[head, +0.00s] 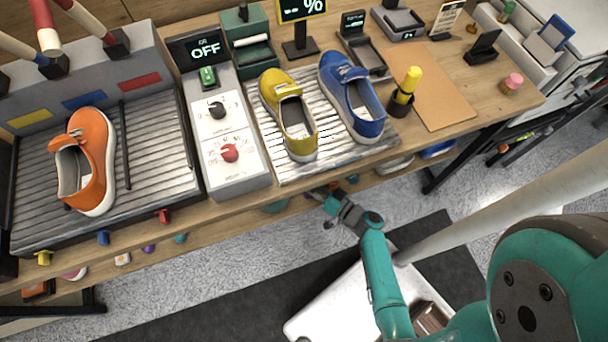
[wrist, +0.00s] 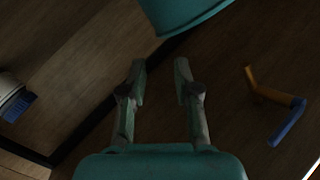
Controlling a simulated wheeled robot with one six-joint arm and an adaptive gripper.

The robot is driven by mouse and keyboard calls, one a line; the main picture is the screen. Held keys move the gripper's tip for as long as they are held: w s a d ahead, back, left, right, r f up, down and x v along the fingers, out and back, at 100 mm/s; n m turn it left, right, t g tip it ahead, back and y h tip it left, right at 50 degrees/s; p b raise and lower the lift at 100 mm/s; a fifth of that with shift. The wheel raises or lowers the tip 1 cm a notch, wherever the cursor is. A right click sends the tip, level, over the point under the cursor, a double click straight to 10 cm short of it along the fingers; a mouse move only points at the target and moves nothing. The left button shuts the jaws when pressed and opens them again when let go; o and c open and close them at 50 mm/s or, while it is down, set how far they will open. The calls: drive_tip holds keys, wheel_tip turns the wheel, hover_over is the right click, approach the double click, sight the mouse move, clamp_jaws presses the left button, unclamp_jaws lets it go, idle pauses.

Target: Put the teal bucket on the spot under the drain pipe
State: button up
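The teal bucket shows in part at the top of the wrist view (wrist: 185,12), cut off by the frame edge. In the head view, a teal rounded shape that looks like it (head: 275,206) sits below the worktable's front edge, mostly hidden. My gripper (wrist: 160,70) is open and empty, its two fingers apart over a dark wooden surface, with the bucket ahead of the fingertips and not between them.
A bent orange-and-blue piece (wrist: 275,105) lies right of my fingers. A white item with blue bristles (wrist: 15,100) is at the left. Above, the worktable (head: 440,95) carries orange (head: 90,155), yellow (head: 290,115) and blue (head: 352,98) sneakers. Small coloured pegs line its front.

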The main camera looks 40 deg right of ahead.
drive_tip(key=shift+s, duration=0.2)
drive_tip(key=s+a+f+g, duration=0.3)
drive_tip(key=s+a+g, duration=0.1)
drive_tip(key=s+a, duration=0.45)
drive_tip(key=s+r+g+h, duration=0.2)
drive_tip(key=s+r+h, duration=0.1)
drive_tip(key=s, duration=0.7)
drive_tip(key=s+r+n+t, duration=0.2)
drive_tip(key=s+r, duration=0.1)
drive_tip(key=r, duration=1.1)
drive_tip(key=s+r+n+t, duration=0.2)
drive_tip(key=s+r, duration=0.2)
drive_tip(key=r, duration=1.1)
drive_tip(key=shift+s+d+h, duration=0.15)
drive_tip(key=shift+d+h, duration=0.05)
drive_tip(key=shift+h, duration=0.2)
drive_tip(key=shift+f, duration=0.1)
